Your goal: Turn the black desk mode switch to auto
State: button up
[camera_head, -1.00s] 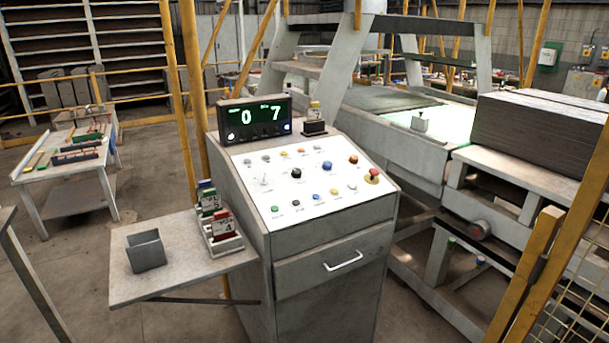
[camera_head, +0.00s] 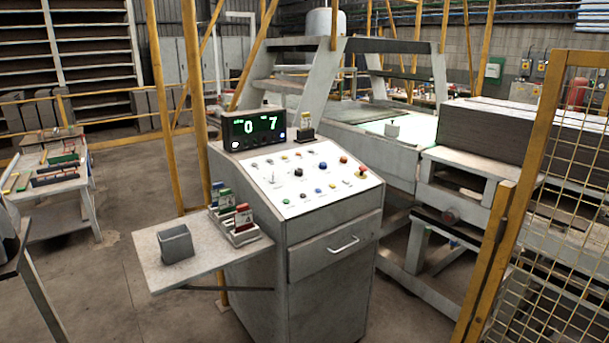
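The desk is a grey control console (camera_head: 335,255) with a sloped white panel (camera_head: 305,204) full of small knobs and buttons. A black knob (camera_head: 299,172), which looks like the mode switch, sits in the upper middle of the panel. Its pointer direction and the labels around it are too small to read. A display (camera_head: 252,128) at the back of the console shows green digits 0 and 7. My gripper is not in view, and nothing covers the panel.
A side shelf (camera_head: 160,272) juts left from the console, with a grey open box (camera_head: 176,244) and a rack of coloured tags (camera_head: 233,217). A yellow mesh fence (camera_head: 560,200) stands at the right. Bare floor (camera_head: 130,315) lies in front at left.

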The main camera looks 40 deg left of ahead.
aim_at(299, 171)
jog(key=z, duration=0.15)
jog(key=k, duration=0.95)
jog(key=u, duration=2)
jog(key=i, duration=1)
jog(key=u, duration=0.05)
